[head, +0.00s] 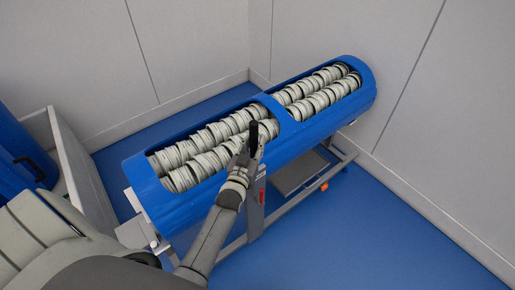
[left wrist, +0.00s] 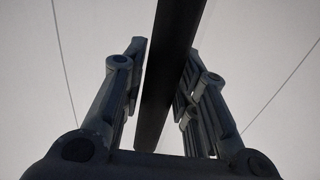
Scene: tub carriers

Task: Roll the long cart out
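The long cart carries a blue half-round tub (head: 190,215) on a low grey frame, standing at a slant near the wall corner. Two openings in its top show rows of pale, ring-like pieces (head: 318,90). My left gripper (head: 254,143) is at the near long side of the tub, around the middle, at a dark upright handle. In the left wrist view a dark bar (left wrist: 168,75) runs between the two drawn-in fingers, which appear closed on it; a thin sliver of light shows on the left side. The hand hides part of the handle. My right gripper is not in view.
Grey wall panels (head: 195,45) stand behind the cart and on the right, close to its far end. A grey panel (head: 85,175) and a blue object (head: 18,150) are at the left. Blue floor (head: 365,235) is clear at the lower right.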

